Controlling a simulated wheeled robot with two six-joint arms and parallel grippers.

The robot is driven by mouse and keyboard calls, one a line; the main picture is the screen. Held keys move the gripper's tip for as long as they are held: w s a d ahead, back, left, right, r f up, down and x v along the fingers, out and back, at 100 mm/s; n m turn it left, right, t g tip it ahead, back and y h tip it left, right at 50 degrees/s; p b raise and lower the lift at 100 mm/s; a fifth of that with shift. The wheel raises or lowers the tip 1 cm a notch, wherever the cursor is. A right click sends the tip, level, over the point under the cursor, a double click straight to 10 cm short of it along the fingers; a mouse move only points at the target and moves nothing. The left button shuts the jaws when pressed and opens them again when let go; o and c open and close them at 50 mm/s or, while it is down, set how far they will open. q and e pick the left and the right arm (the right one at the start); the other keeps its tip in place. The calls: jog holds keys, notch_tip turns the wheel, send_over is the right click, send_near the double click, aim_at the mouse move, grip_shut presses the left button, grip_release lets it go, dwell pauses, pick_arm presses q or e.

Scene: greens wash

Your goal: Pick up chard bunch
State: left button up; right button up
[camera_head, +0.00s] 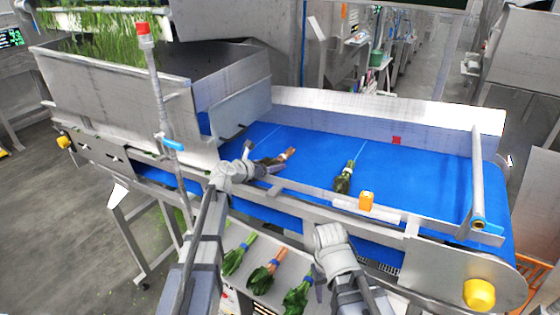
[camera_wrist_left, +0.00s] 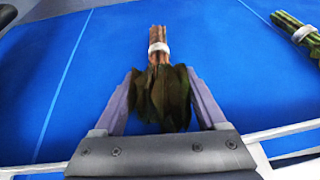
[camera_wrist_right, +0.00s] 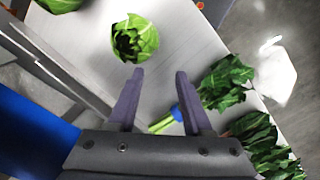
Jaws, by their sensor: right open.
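A chard bunch with reddish-brown stems, a pale band and dark leaves lies on the blue belt (camera_head: 420,190); its stems (camera_head: 287,154) point away from my left gripper (camera_head: 266,167). In the left wrist view the leaves (camera_wrist_left: 163,98) of this bunch lie between the two spread fingers of my left gripper (camera_wrist_left: 162,72), and the banded stems reach beyond the tips. The fingers do not look closed on it. My right gripper (camera_wrist_right: 160,74) is open and empty above the pale tray, between a round green head (camera_wrist_right: 135,38) and a blue-banded leafy bunch (camera_wrist_right: 222,84).
Another bunch (camera_head: 345,176) with green stems lies on the belt to the right. Several banded bunches lie on the tray below the belt, one with orange-red stems (camera_head: 266,272). The right part of the belt is clear.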

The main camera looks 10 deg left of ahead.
aim_at(271, 160)
pick_arm(q)
jog(key=c, duration=0.8)
jog(key=shift+r, duration=0.1)
pick_arm(e)
jog(key=shift+r, duration=0.1)
pick_arm(q)
notch_tip(271, 160, up, 10)
jog(key=p, duration=1)
pick_arm(e)
notch_tip(271, 160, up, 10)
pick_arm(q)
jog(key=shift+s+f, duration=0.1)
jog(key=shift+f, duration=0.1)
pick_arm(e)
jog(key=shift+s, duration=0.15)
